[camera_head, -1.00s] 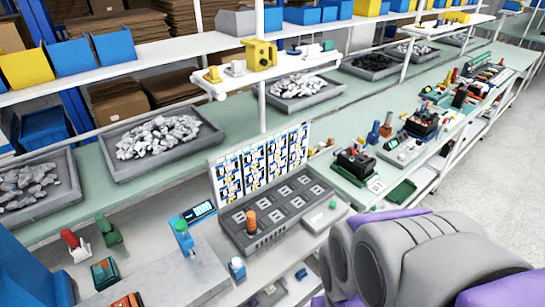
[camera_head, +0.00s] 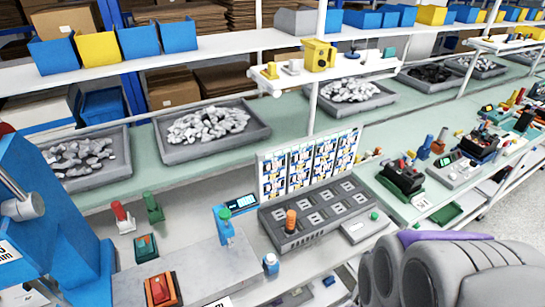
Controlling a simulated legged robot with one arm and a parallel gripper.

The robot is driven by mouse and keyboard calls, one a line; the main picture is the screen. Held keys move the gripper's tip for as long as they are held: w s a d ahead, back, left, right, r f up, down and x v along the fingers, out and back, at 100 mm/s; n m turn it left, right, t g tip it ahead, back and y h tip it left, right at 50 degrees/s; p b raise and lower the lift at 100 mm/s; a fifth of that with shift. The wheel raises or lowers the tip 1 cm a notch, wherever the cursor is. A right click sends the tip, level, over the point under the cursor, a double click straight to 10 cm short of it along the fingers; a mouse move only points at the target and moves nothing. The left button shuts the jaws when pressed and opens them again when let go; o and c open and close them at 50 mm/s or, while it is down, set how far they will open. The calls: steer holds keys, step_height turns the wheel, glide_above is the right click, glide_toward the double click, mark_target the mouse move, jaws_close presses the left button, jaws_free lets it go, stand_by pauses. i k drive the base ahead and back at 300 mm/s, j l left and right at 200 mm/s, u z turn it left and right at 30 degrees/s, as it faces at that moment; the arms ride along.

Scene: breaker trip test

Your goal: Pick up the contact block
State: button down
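I cannot tell for sure which item is the contact block. Several small pale grey pieces (camera_head: 208,124) lie heaped in a grey tray (camera_head: 165,152) on the green bench, and similar pieces (camera_head: 78,157) fill the tray at left. A dark grey fixture (camera_head: 330,232) with a grid of square sockets stands in the middle, in front of an upright printed panel (camera_head: 310,160). An orange knob-like piece (camera_head: 291,221) stands at its left end. My grey and purple arm fills the bottom right; no gripper fingers show.
A blue machine (camera_head: 45,215) stands at the left edge. A pale slab (camera_head: 185,270) bears a blue and green clamp-like post (camera_head: 224,228). A red-button box (camera_head: 160,290) sits at the front. A shelf (camera_head: 200,50) with bins runs above. Grey floor is clear at right.

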mark_target(290, 228)
steer(key=l+u, duration=0.5)
steer(key=k+l+u, duration=0.2)
steer(key=l+u, duration=0.3)
